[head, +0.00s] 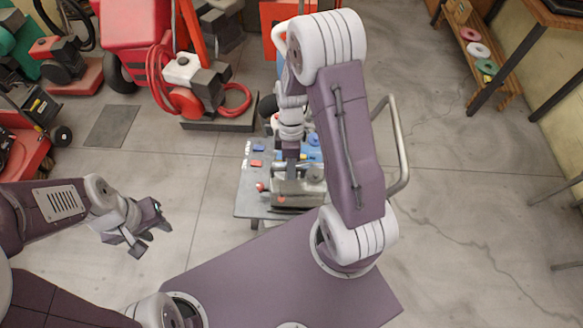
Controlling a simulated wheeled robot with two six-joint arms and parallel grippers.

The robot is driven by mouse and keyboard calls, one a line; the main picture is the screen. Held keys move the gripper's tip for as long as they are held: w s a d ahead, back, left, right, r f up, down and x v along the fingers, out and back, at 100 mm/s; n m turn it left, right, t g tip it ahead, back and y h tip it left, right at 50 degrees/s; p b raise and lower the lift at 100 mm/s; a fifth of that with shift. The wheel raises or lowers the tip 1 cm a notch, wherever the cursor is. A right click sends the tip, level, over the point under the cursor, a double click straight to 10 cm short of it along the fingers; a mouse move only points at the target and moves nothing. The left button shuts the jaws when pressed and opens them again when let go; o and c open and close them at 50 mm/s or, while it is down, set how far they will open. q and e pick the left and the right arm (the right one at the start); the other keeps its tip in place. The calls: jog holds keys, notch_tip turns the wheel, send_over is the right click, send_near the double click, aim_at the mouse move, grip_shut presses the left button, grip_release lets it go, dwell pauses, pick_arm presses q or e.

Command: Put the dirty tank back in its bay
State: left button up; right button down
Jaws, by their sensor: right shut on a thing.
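My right gripper (291,168) points down over a small grey cart (250,207) in the middle of the head view. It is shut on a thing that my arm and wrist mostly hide. A grey-brown block (298,190) shows right at the gripper, low over the front part of the cart. I cannot tell for sure whether this block is the dirty tank, or whether it rests on the cart. A blue part (313,150) lies just behind and to the right of the wrist. My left gripper (150,236) is open and empty, over bare floor left of the cart. No bay can be made out.
Small red and blue pieces (257,163) lie on the cart's left side. A bent metal handle (398,140) rises right of my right arm. Red machines (137,35) and a hose (237,100) stand behind. A wooden shelf (483,55) stands far right. Floor at right is clear.

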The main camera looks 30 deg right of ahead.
jog(key=shift+r, duration=0.1)
jog(key=shift+f+b, duration=0.65)
jog(key=shift+f, duration=0.5)
dwell(0.3)
jog(key=c, duration=1.3)
grip_release()
jog(key=shift+c, duration=0.2)
jog(key=v, duration=0.9)
